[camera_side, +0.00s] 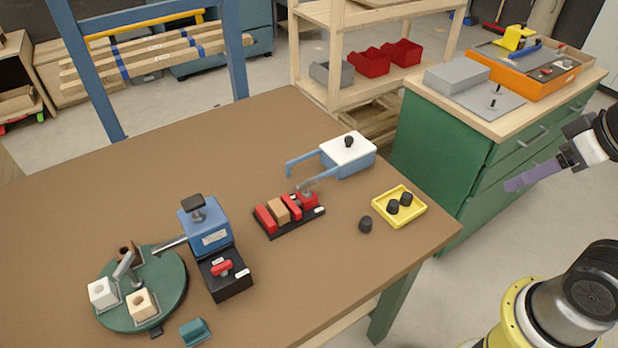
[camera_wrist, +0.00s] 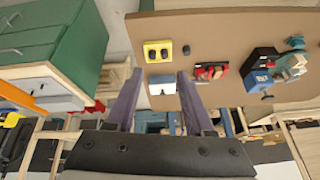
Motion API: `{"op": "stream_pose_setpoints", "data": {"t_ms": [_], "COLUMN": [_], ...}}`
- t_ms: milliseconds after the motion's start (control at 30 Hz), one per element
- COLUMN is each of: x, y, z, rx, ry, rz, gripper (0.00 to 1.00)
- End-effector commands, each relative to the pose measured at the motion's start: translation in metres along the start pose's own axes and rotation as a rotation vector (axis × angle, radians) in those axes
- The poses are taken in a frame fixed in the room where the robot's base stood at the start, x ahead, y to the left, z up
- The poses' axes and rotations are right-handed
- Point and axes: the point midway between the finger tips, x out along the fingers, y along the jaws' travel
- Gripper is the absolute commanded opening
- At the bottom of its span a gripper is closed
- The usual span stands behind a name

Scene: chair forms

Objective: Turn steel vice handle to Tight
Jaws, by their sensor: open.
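A blue block unit (camera_side: 207,228) with a dark knob on top stands on the table left of centre. A steel rod (camera_side: 170,245) reaches from it toward a green round plate (camera_side: 172,285). A grey lever (camera_side: 124,265) stands tilted over that plate. In front of the blue unit is a black box (camera_side: 228,282) with a red handle (camera_side: 222,267) and small white labels, too small to read. I cannot tell which part is the vice handle. The blue unit also shows in the wrist view (camera_wrist: 257,78). My gripper (camera_side: 514,184) is open and empty, right of the table, far from these; its purple fingers show in the wrist view (camera_wrist: 160,74).
A black rack (camera_side: 290,222) with red and tan blocks, a white-topped blue box (camera_side: 349,155), a yellow tray (camera_side: 412,218) with dark caps and a loose dark cap (camera_side: 365,224) sit on the right half of the table (camera_side: 330,280). A green cabinet (camera_side: 450,150) stands behind.

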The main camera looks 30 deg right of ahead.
Motion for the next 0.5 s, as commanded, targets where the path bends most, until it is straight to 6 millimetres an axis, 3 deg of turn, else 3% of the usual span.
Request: {"op": "stream_pose_setpoints", "data": {"t_ms": [167,300,500], "x": [-0.022,-0.033,-0.032], "y": [-0.015,-0.032,-0.061], "z": [-0.030,-0.067,-0.128], "rx": [0.274,0.508,0.823], "ry": [0.017,-0.024,-0.130], "rz": [-0.050,-0.091,-0.123], "gripper": [0.45,0.45,0.45]}}
